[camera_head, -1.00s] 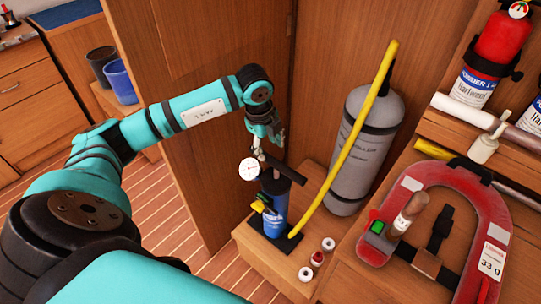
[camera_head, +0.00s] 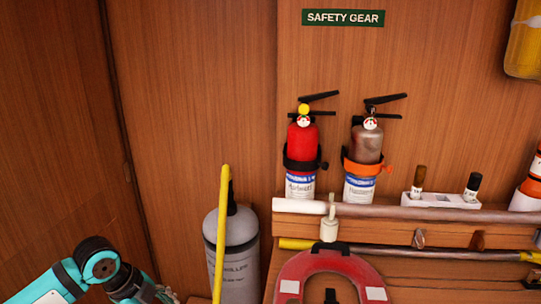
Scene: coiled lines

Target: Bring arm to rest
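My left arm (camera_head: 60,285) comes in at the bottom left corner in the head view. Its teal and black wrist is bent toward the right. My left gripper (camera_head: 160,293) is at the bottom edge, small and partly cut off, so its fingers and anything between them cannot be made out. It is left of the grey cylinder (camera_head: 236,262) and the yellow tube (camera_head: 222,225), with a gap between. My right gripper is not in view.
A red extinguisher (camera_head: 303,145) and a grey extinguisher (camera_head: 366,143) hang on the wooden wall. Below are a long pole (camera_head: 420,213), a white holder (camera_head: 440,200) and a red horseshoe lifebuoy (camera_head: 350,265). Bare wooden panels (camera_head: 190,100) fill the left.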

